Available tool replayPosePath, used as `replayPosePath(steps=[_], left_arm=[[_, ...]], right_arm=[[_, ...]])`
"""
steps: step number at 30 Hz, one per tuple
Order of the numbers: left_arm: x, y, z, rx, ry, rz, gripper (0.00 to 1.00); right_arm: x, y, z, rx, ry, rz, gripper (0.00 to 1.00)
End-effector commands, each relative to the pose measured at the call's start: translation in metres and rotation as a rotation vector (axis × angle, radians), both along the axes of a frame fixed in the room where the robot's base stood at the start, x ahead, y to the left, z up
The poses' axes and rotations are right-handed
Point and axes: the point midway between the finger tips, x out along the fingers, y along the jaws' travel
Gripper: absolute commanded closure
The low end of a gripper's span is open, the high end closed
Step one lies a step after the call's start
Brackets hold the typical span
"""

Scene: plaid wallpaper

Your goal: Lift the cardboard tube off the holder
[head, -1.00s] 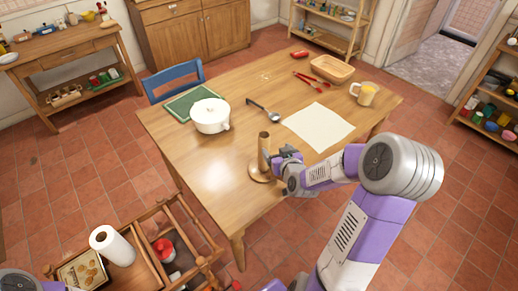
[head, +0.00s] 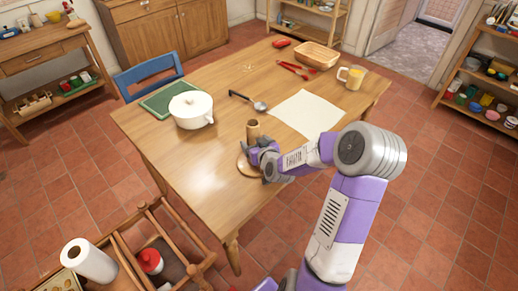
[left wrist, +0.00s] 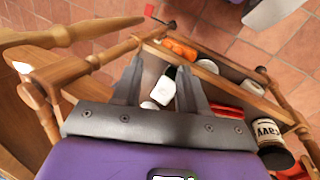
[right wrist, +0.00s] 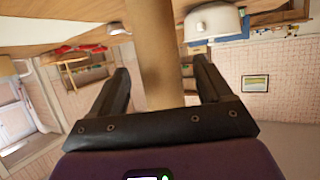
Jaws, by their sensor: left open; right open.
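The brown cardboard tube (head: 253,130) stands upright on the round wooden holder (head: 244,168) near the front edge of the table. My right gripper (head: 262,156) is at the tube, below its top end, and hides its lower part in the head view. In the right wrist view the tube (right wrist: 154,50) runs between the two open fingers of my right gripper (right wrist: 160,85), with gaps on both sides. My left gripper (left wrist: 160,75) is open and empty above a wooden cart (left wrist: 60,75). It does not show in the head view.
A white pot (head: 191,109), a green board (head: 168,101), a ladle (head: 248,100), a paper sheet (head: 306,113), a mug (head: 352,77) and a basket (head: 318,58) are on the table. A paper towel roll (head: 90,261) stands on the cart. The table's front left is clear.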

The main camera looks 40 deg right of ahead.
Motion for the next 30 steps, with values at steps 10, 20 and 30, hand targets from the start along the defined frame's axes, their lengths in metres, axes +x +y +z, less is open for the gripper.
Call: replayPosePath(steps=[10, 20, 30], left_arm=[[0.000, 0.000, -0.005, 0.000, 0.000, 0.000, 0.57], [0.000, 0.000, -0.005, 0.000, 0.000, 0.000, 0.57], [0.000, 0.000, -0.003, 0.000, 0.000, 0.000, 0.57]], right_arm=[[0.023, -0.007, -0.009, -0.001, -0.001, 0.001, 0.21], [0.022, -0.007, -0.009, -0.001, 0.000, 0.001, 0.41], [0.022, -0.007, -0.007, -0.002, 0.000, 0.001, 0.76]])
